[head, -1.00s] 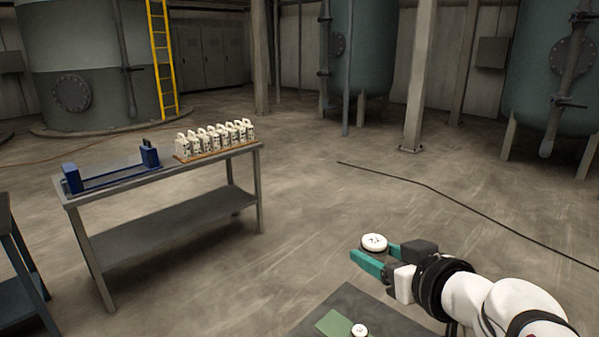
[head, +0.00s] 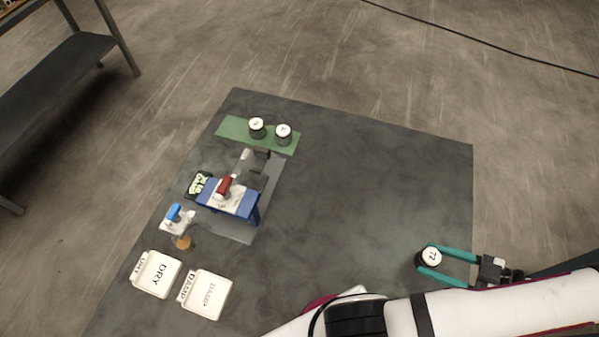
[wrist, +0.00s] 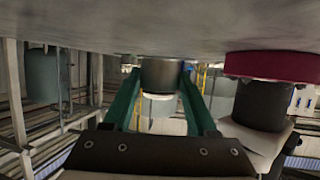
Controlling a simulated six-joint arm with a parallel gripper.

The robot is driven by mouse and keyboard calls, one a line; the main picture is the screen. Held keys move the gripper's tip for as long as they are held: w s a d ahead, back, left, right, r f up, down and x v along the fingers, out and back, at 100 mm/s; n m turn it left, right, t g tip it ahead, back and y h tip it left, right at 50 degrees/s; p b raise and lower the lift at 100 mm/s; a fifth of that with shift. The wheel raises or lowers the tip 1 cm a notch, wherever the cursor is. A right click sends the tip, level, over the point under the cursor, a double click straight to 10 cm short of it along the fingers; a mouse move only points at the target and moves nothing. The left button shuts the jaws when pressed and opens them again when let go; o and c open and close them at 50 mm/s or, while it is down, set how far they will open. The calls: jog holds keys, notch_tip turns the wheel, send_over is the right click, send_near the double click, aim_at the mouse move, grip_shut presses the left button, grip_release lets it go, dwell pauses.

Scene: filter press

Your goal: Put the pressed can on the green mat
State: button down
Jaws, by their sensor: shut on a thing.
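My gripper (head: 426,259) is at the right of the dark table in the head view, its green fingers shut on a round can (head: 431,257) with a white top marked 72. In the wrist view the can (wrist: 160,74) sits between the two fingers; its height above the table is unclear. The green mat (head: 232,131) lies at the table's far left, well away from my gripper. Two white-topped cans, the left can (head: 257,128) and the right can (head: 283,134), stand on it.
A blue press (head: 235,203) with a red handle stands just in front of the mat. A small blue-handled device (head: 178,217), a white DRY tray (head: 158,272) and a DAMP tray (head: 208,294) are at front left. The table's middle (head: 350,190) is clear.

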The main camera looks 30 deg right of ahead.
aim_at(254, 186)
jog(key=shift+s+a+f, duration=0.3)
jog(key=shift+s+a, duration=0.25)
jog(key=shift+s, duration=0.05)
jog(key=shift+s+a+f, duration=0.25)
jog(key=shift+s+a, duration=0.25)
jog(key=shift+s, duration=0.1)
jog(key=w+a, duration=0.8)
jog(key=w, duration=0.4)
jog(key=w+a, duration=0.8)
jog(key=w, duration=0.5)
jog(key=w+a, duration=0.7)
jog(key=w, duration=0.6)
jog(key=shift+a, duration=0.4)
jog(key=shift+w+f, duration=0.1)
jog(key=shift+w, duration=0.05)
jog(key=shift+f, duration=0.1)
jog(key=shift+c, duration=1)
grip_release()
jog(key=shift+f, duration=0.1)
